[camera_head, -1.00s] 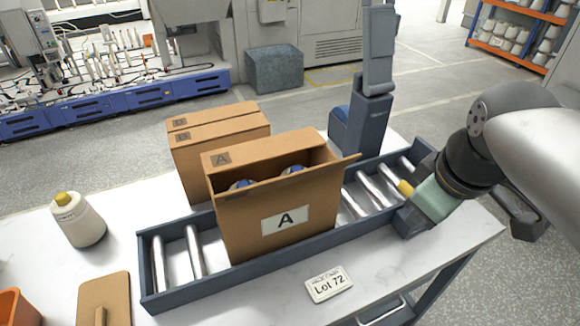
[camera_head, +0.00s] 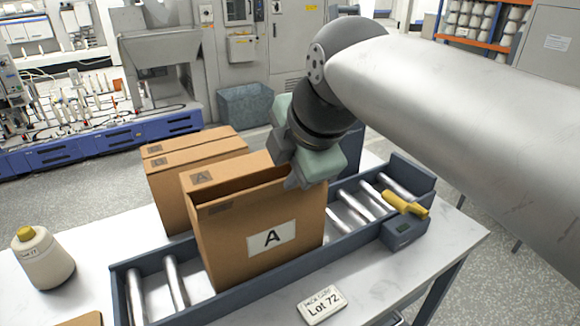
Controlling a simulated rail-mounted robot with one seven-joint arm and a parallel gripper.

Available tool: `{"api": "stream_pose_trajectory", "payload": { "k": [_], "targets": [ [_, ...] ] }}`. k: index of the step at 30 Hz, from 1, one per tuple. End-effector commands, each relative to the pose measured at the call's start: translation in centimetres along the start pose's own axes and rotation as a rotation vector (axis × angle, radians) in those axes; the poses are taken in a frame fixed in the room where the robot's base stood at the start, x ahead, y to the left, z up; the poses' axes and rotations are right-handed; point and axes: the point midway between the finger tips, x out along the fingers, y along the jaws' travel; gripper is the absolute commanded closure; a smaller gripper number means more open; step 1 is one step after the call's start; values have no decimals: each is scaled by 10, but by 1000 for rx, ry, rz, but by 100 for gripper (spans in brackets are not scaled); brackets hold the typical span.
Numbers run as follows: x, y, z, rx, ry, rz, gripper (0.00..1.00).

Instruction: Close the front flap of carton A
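Carton A (camera_head: 262,255) is a brown cardboard box standing upright on the roller conveyor, with a white "A" label (camera_head: 271,238) on its front. Its rear top panel (camera_head: 225,175), marked A, lies across the back of the top. A narrow dark gap shows between that panel and the front flap (camera_head: 222,209), which is not lying flat over the top. My gripper (camera_head: 297,182) is at the carton's top right corner, close to or touching its edge. It hides that corner. Its fingers are seen too edge-on to tell open from shut.
Two closed cartons (camera_head: 192,160) stand behind carton A. The roller conveyor (camera_head: 200,310) has free rollers on both sides. A thread cone (camera_head: 43,259) stands left; a Lot 72 card (camera_head: 321,305) lies in front.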

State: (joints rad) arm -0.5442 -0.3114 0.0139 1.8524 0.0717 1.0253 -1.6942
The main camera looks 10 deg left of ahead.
Motion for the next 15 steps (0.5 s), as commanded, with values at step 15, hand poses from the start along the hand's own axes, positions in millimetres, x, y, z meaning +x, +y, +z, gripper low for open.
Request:
{"api": "stream_pose_trajectory", "payload": {
  "k": [15],
  "targets": [
    [80,0,0,0,0,0,73]
  ]
}}
